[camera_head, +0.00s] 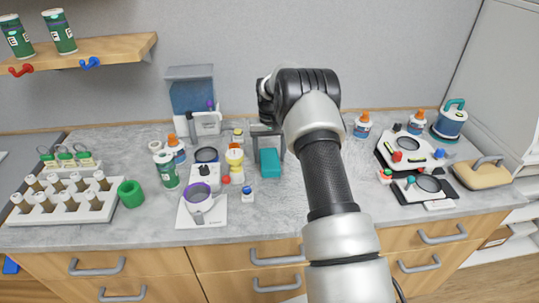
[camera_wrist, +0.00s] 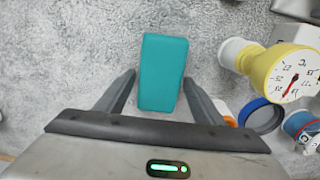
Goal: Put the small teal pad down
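The small teal pad (camera_head: 270,163) is a flat rectangular block near the middle of the grey counter. In the wrist view the teal pad (camera_wrist: 163,70) lies between my two fingers, with its far end reaching past the fingertips. My gripper (camera_head: 268,152) is above the counter and points down around the pad.
In the head view, a white scale (camera_head: 202,212) and bottles stand left of my gripper. Counter right of my arm is partly clear.

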